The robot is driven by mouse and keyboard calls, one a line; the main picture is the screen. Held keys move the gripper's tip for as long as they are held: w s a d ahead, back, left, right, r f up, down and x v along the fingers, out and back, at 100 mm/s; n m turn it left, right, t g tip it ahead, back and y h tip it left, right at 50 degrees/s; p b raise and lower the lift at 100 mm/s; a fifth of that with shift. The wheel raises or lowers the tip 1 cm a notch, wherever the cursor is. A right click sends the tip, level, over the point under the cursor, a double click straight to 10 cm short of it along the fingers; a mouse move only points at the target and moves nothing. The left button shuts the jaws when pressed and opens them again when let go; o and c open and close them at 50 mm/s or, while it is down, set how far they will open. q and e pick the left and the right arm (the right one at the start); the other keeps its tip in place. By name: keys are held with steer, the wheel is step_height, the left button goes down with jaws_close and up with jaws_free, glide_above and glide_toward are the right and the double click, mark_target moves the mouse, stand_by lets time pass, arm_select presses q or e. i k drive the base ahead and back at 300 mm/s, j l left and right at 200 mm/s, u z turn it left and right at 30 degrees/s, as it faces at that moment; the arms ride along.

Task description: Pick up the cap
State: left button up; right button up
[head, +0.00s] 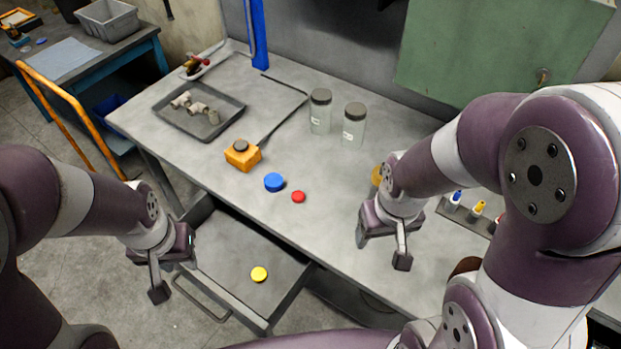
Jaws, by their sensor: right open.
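A yellow cap (259,274) lies inside the open drawer (235,262) below the bench's front edge. My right gripper (382,250) is open and empty over the right part of the bench, right of the red cap. My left gripper (166,275) hangs left of the drawer, with nothing visible in it; one finger shows clearly, and its opening is unclear. A yellow-orange object (377,175) is partly hidden behind my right gripper.
Two glass jars (320,111) with dark lids stand at the back. An orange block with a dark knob (242,154) and a dark tray of fittings (198,112) are at the left. A rack of small bottles (468,210) is at the right. The bench's front middle is clear.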

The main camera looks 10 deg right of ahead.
mark_target(274, 182)
steer(key=z, duration=0.9)
steer(key=k+j+z, duration=0.1)
steer(key=j+z, duration=0.25)
steer(key=k+j+z, duration=0.15)
steer(key=z, duration=0.25)
steer(key=k+j+z, duration=0.2)
steer(key=j+z, duration=0.15)
